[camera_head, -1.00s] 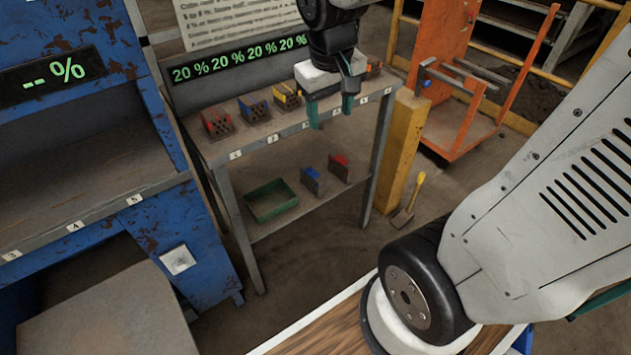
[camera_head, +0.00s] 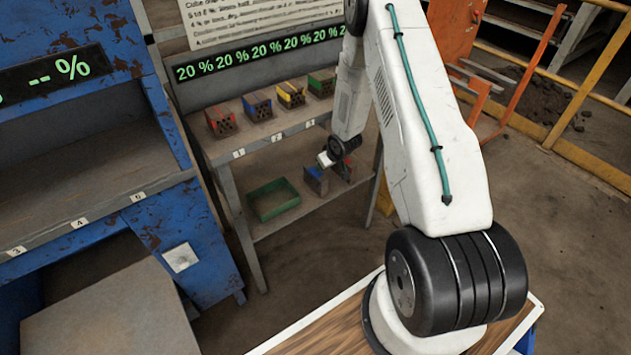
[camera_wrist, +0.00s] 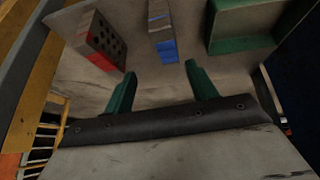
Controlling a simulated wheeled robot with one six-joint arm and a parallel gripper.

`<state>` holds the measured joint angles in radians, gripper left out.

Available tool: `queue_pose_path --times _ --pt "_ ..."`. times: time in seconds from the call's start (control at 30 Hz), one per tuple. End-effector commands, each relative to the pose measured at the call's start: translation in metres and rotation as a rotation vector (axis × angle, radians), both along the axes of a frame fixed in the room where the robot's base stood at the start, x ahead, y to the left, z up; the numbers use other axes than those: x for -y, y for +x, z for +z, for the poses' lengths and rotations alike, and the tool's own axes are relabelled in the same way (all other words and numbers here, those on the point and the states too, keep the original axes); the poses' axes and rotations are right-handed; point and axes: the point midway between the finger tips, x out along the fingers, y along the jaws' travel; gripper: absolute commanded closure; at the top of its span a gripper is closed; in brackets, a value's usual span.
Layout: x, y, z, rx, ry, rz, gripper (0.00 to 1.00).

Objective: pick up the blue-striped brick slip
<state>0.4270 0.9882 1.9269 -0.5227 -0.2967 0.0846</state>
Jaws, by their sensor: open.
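The blue-striped brick slip (camera_head: 316,182) stands on the lower shelf of the rack, between the green tray and a red-striped brick. In the wrist view the slip (camera_wrist: 161,27) is a narrow grey piece with a blue band at its near end. My gripper (camera_wrist: 160,70) is open and empty, with its two teal fingers apart. The slip lies just beyond the fingertips, in line with the gap between them. In the head view my wrist is beside the slip, and my fingers cannot be made out there.
The red-striped brick (camera_wrist: 106,40) with holes is close to the left finger. The green tray (camera_wrist: 257,28) is on the right; the head view also shows it (camera_head: 272,200). The upper shelf (camera_head: 250,138) above carries several coloured bricks.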

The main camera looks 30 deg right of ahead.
Motion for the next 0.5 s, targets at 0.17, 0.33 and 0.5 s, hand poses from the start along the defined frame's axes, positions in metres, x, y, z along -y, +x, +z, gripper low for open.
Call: queue_pose_path --times 0.17,0.33,0.5 --pt "-0.004 0.023 -0.046 0.194 0.057 0.057 0.43" --pt "-0.008 0.032 -0.061 0.274 0.082 0.081 0.43" --pt "-0.009 0.045 -0.074 0.284 0.086 0.084 0.43"
